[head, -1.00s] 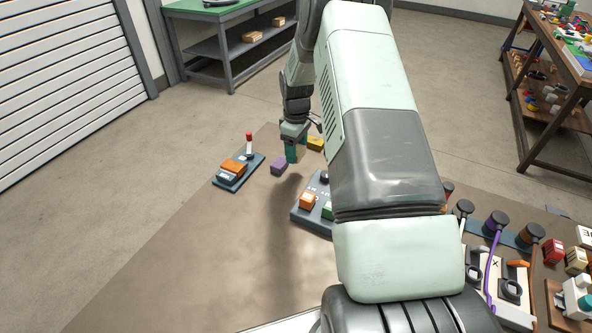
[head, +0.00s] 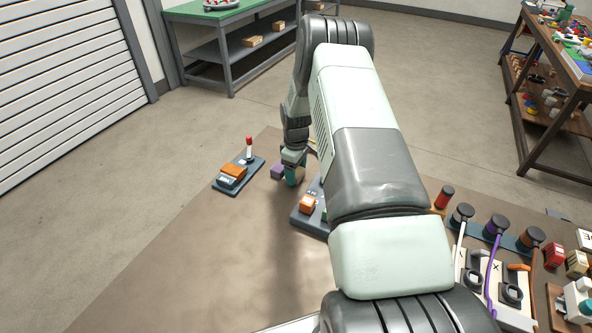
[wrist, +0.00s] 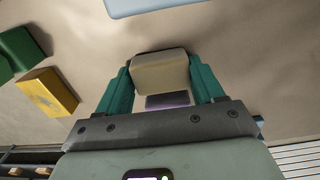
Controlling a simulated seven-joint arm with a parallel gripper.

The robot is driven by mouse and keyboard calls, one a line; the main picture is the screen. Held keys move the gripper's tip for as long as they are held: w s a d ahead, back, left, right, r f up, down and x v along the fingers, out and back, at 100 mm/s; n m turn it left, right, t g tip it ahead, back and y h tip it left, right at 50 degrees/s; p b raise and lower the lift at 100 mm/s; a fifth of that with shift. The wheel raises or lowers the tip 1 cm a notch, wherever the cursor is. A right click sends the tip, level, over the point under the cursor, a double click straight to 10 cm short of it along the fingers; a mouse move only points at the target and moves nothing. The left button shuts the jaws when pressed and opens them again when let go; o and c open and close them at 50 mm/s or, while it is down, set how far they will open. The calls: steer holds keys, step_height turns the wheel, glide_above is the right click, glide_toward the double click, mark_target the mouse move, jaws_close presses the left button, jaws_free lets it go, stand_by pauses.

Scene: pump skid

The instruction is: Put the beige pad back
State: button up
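The beige pad (wrist: 160,73) shows in the wrist view between the two teal fingers of my gripper (wrist: 161,80). It fills nearly all the gap, with a finger close along each side. I cannot tell whether the fingers press on it or only stand around it. In the head view my gripper (head: 293,176) is low over the brown table, and the beige pad is hidden there.
A purple block (head: 277,171) lies close to my gripper; it also shows in the wrist view (wrist: 168,101). A yellow block (wrist: 49,92) and green blocks (wrist: 18,48) lie at the left there. A small base with an orange block (head: 234,171) stands left.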

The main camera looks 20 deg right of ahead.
steer(key=o, duration=0.3)
steer(key=s+a+r+m+t, duration=0.1)
steer(key=s+r, duration=0.1)
steer(key=r, duration=1.1)
steer(key=s+a+r, duration=0.2)
steer(key=r, duration=1.1)
steer(key=s+a+r+m+t, duration=0.1)
steer(key=s+a+r+m, duration=0.2)
steer(key=s+r, duration=0.7)
steer(key=s+a+r+m+t, duration=0.1)
steer(key=s+r, duration=0.3)
steer(key=s, duration=0.7)
steer(key=s+a+r+m+t, duration=0.2)
steer(key=s+a+r+m, duration=0.1)
steer(key=s, duration=0.8)
steer(key=shift+s+r+m+t, duration=0.3)
steer(key=shift+r, duration=0.05)
